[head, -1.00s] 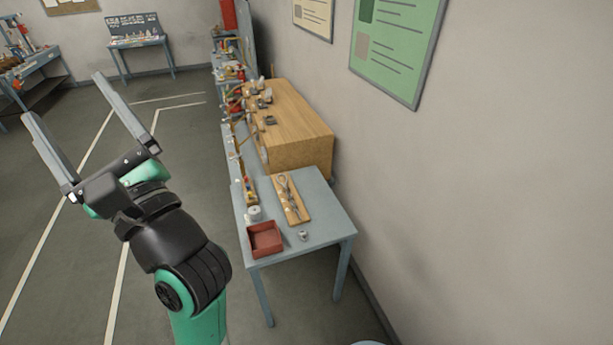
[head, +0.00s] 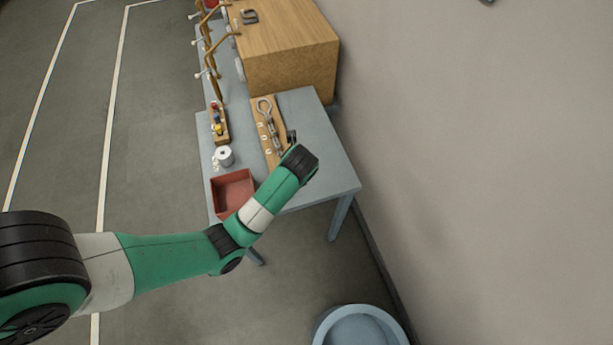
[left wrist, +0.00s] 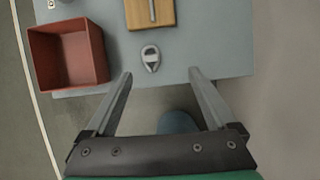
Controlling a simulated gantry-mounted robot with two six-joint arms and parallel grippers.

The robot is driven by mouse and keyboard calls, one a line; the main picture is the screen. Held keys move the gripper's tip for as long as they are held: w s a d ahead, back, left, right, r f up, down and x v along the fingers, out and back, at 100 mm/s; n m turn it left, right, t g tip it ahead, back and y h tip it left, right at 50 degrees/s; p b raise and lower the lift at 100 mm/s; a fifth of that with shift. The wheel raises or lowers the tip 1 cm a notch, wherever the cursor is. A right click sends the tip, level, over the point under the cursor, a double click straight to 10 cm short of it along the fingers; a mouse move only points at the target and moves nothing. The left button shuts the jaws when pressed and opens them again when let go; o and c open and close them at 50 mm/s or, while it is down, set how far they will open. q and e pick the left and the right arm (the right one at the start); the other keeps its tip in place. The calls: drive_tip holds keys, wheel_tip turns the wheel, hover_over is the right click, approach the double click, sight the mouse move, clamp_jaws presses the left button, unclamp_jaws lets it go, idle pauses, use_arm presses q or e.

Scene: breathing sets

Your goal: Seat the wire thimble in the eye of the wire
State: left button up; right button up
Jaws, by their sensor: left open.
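The wire thimble (left wrist: 151,57), a small grey teardrop ring, lies flat on the blue-grey table near its front edge in the left wrist view. My left gripper (left wrist: 160,74) is open and empty, its two fingers spread with the thimble just beyond and between the tips. In the head view my left arm covers the thimble. The wire (head: 266,108) lies on a wooden board, its loop-shaped eye at the far end. My right gripper is not in view.
A red open tray (head: 233,193) stands left of the thimble; it also shows in the left wrist view (left wrist: 98,60). A white roll (head: 224,156), a small block with coloured pieces (head: 218,126) and a large wooden box (head: 291,65) stand farther back. The wall is on the right.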

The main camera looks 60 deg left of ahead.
use_arm(q)
drive_tip(key=f+b, duration=0.1)
drive_tip(key=f, duration=0.2)
drive_tip(key=s+a+f+b, duration=0.1)
drive_tip(key=f, duration=0.1)
drive_tip(key=s+a+f+b, duration=0.1)
drive_tip(key=f, duration=0.2)
drive_tip(key=shift+f, duration=0.35)
drive_tip(key=shift+w+a+f, duration=0.1)
drive_tip(key=shift+a+f, duration=0.05)
drive_tip(key=shift+f, duration=0.1)
drive_tip(key=b+x, duration=0.2)
drive_tip(key=x, duration=0.3)
drive_tip(key=shift+f, duration=0.15)
drive_tip(key=shift+w, duration=0.1)
clamp_jaws()
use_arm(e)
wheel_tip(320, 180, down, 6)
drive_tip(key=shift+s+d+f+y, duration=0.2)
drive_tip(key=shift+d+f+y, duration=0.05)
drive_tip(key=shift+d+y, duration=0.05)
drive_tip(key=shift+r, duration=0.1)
